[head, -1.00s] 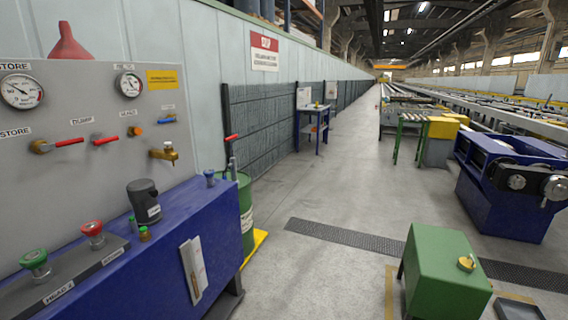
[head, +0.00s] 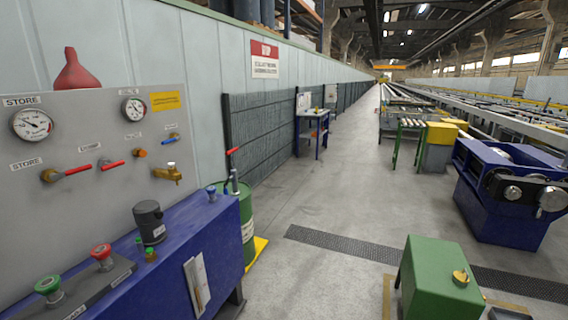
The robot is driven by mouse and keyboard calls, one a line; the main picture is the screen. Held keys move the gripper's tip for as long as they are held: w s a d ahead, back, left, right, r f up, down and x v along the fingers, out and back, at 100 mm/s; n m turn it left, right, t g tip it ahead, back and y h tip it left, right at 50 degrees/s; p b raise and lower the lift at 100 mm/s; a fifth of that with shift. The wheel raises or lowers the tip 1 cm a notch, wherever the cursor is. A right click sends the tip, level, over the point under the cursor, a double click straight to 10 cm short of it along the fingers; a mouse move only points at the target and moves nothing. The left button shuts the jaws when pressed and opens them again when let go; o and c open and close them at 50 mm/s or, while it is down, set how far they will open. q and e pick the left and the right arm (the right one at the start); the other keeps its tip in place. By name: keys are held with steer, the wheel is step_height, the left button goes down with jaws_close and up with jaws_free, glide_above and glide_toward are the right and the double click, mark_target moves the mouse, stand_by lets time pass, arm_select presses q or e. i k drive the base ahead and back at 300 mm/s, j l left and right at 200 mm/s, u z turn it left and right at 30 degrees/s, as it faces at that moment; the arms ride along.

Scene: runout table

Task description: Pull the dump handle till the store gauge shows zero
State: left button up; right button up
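The store gauge (head: 32,125) is a round white dial at the left of the grey panel, under a STORE label; its reading is too small to tell. A second gauge (head: 134,109) sits to its right. The likely dump handle (head: 112,165) is a short red lever under a small blurred label. A longer red lever (head: 66,173) on a brass valve is to its left, beside another STORE label. Neither of my grippers is in view, and nothing touches the levers.
The blue cabinet (head: 180,250) juts out below the panel, with red and green buttons (head: 102,256) and a black cap (head: 149,222) on top. A green drum (head: 246,225) stands beyond it. A green box (head: 438,285) is at the front right.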

mark_target(108, 166)
steer(key=u, duration=1.55)
